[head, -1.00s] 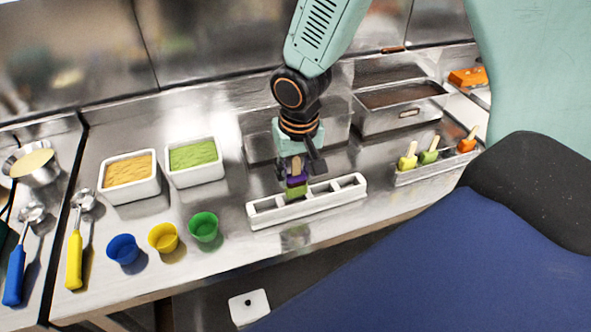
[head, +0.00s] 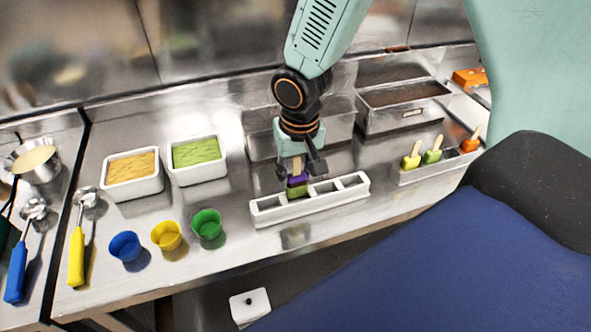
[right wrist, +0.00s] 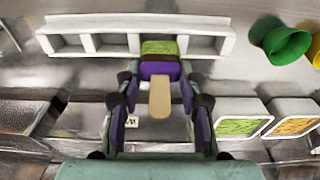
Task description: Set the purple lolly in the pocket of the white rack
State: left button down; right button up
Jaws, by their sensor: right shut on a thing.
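The purple lolly (head: 297,181) has a purple band, a green end and a pale wooden stick. My right gripper (head: 297,172) is shut on it and holds it upright, stick up, at the white rack (head: 322,207). The green end overlaps a left-of-middle pocket in the head view; how deep it sits is hard to tell. In the right wrist view, the lolly (right wrist: 160,68) is between the fingers of my right gripper (right wrist: 160,82), its green end overlapping the rack (right wrist: 210,46). My left gripper is not in view.
Green (head: 207,226), yellow (head: 166,236) and blue (head: 125,247) cups stand left of the rack. Two white tubs (head: 133,187) (head: 198,173) stand behind them. A metal holder (head: 420,175) with three lollies is at the right. The counter's front edge lies close before the rack.

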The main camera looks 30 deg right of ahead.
aim_at(297, 185)
jog(key=shift+s+d, duration=0.1)
jog(key=shift+d, duration=0.05)
jog(key=shift+f, duration=0.15)
jog(key=shift+f+b, duration=0.2)
jog(key=shift+b, duration=0.15)
jog(key=shift+f, duration=0.3)
jog(key=shift+f+b, duration=0.3)
jog(key=shift+b, duration=0.15)
jog(key=shift+f, duration=0.3)
jog(key=shift+b, duration=0.3)
jog(key=shift+f+b, duration=0.8)
jog(key=shift+b, duration=0.05)
dwell(1.2)
